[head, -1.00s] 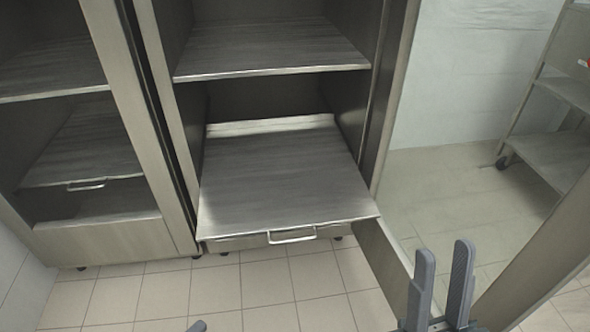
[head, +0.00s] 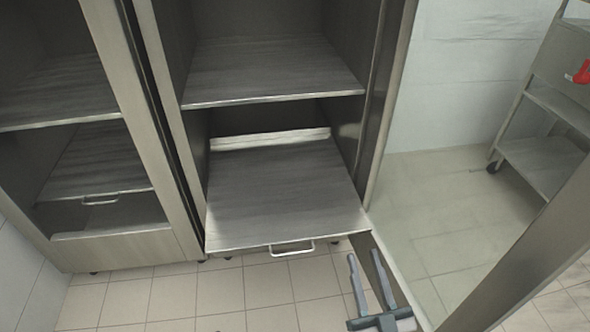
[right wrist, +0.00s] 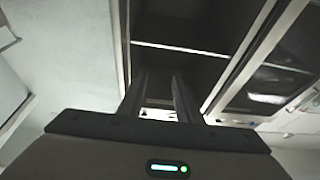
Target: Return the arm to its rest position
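My right gripper (head: 370,278) is at the lower right of the head view, in front of the cabinet and near its open door. Its two fingers are apart with nothing between them. In the right wrist view the gripper's fingers (right wrist: 162,88) also stand apart and empty, pointing toward the dark cabinet inside. My left gripper does not show in the head view now.
A metal tray shelf (head: 285,195) with a front handle (head: 292,250) sticks out of the cabinet. A fixed shelf (head: 275,70) is above it. The open door (head: 520,240) stands at right. A cart (head: 545,160) with a red object (head: 581,74) is beyond. Tiled floor in front is free.

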